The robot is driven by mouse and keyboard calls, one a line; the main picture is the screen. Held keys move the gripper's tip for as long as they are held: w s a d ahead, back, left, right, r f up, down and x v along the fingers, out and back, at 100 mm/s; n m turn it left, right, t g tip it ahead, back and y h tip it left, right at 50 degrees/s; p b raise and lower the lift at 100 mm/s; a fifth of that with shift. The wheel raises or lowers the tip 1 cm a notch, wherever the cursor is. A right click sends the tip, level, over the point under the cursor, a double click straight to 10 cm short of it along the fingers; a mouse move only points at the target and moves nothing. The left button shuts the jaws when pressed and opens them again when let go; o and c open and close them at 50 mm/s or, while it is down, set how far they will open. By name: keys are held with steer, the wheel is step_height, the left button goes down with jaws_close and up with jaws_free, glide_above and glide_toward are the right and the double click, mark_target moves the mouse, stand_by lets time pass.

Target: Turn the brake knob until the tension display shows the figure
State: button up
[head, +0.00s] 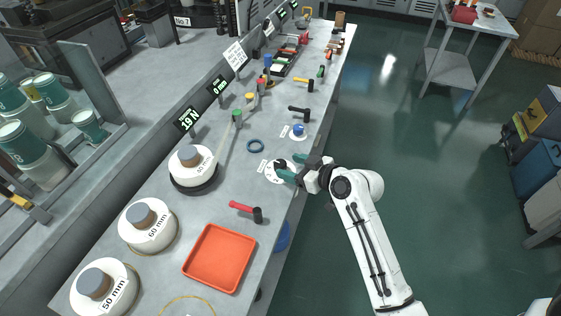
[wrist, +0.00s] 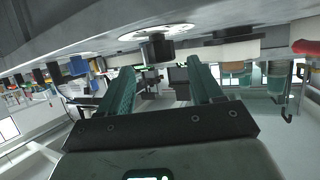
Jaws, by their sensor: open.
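The brake knob (head: 281,164) is a small dark knob on a round white dial plate (head: 272,176) near the bench's right edge. In the wrist view the black knob (wrist: 157,50) stands out from its white disc (wrist: 150,32), ahead of and between the fingertips. My gripper (head: 287,172) has green fingers and reaches in from the right, partly hiding the dial. In the wrist view my gripper (wrist: 160,68) is open, with clear gaps on both sides of the knob. The tension display (head: 188,119) reads 19 N in green.
A second display (head: 218,86) reads 0 mm. A white card (head: 235,55) behind it is too small to read. White spools stand left.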

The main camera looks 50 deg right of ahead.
mark_target(281, 164)
steer(key=shift+x, duration=2.5)
steer(key=shift+c, duration=0.5)
steer(key=c, duration=0.9)
steer(key=shift+o, duration=0.2)
steer(key=shift+a+m+h+p, duration=0.1)
steer(key=shift+m+h+p, duration=0.55)
steer(key=shift+p, duration=0.4)
steer(key=shift+m+h+p, duration=0.3)
steer(key=shift+m+h, duration=0.05)
steer(key=o, duration=1)
steer(key=shift+c, duration=0.2)
steer(key=shift+s, duration=0.1)
